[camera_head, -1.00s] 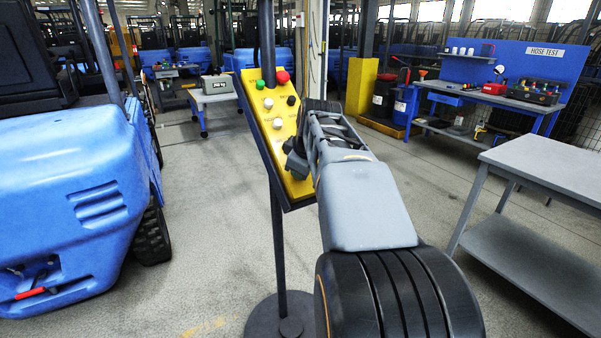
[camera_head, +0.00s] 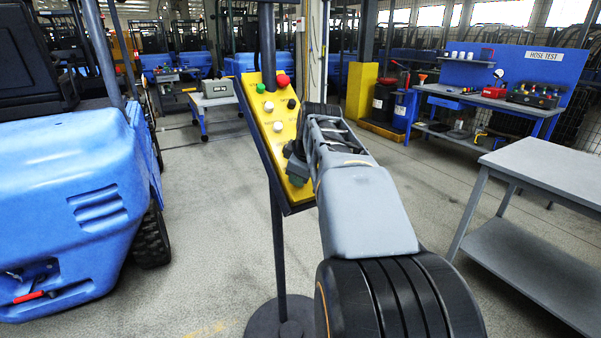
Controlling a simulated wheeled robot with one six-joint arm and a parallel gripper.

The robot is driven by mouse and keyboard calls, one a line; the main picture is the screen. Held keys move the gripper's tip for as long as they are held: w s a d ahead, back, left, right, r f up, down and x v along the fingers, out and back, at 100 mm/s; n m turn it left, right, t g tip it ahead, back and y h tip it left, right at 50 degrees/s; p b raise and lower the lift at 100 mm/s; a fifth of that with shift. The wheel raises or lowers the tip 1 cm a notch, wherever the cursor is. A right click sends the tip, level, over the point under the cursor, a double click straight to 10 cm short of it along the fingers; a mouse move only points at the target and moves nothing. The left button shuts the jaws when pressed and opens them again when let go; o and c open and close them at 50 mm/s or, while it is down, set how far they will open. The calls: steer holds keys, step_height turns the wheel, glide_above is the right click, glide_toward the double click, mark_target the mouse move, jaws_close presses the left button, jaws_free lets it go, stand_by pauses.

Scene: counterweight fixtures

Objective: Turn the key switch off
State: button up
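A yellow control panel (camera_head: 272,146) stands tilted on a dark post. It carries a green button (camera_head: 260,88), a red button (camera_head: 283,80), a black knob (camera_head: 292,103) and white round parts (camera_head: 277,127). I cannot tell which part is the key switch; it may be hidden behind my gripper. My gripper (camera_head: 297,172) is at the lower right part of the panel, its fingertips close to or touching the panel face. My own arm hides the rest, and I cannot tell whether the fingers are open or shut.
A blue vehicle (camera_head: 70,190) stands at the left. A grey table (camera_head: 555,172) is at the right, with a blue hose test bench (camera_head: 500,95) behind it. The panel post has a round dark base (camera_head: 265,322). The floor between is clear.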

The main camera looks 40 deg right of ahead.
steer(key=p+v, duration=0.1)
steer(key=v, duration=1.3)
steer(key=shift+p, duration=0.4)
steer(key=shift+f, duration=0.1)
steer(key=a+f+m+g+p, duration=0.1)
steer(key=a+f+m+p, duration=0.35)
steer(key=f+m, duration=0.65)
steer(key=s+a+f+n+y+p, duration=0.1)
steer(key=s+a+f+n+p, duration=0.1)
steer(key=a+f, duration=0.2)
steer(key=s+a+f+n+g+y+p, duration=0.1)
steer(key=s+a+f+n+p, duration=0.1)
steer(key=a, duration=0.7)
steer(key=shift+s+a+f+n, duration=0.4)
steer(key=shift+s+f, duration=0.3)
steer(key=shift+f, duration=0.15)
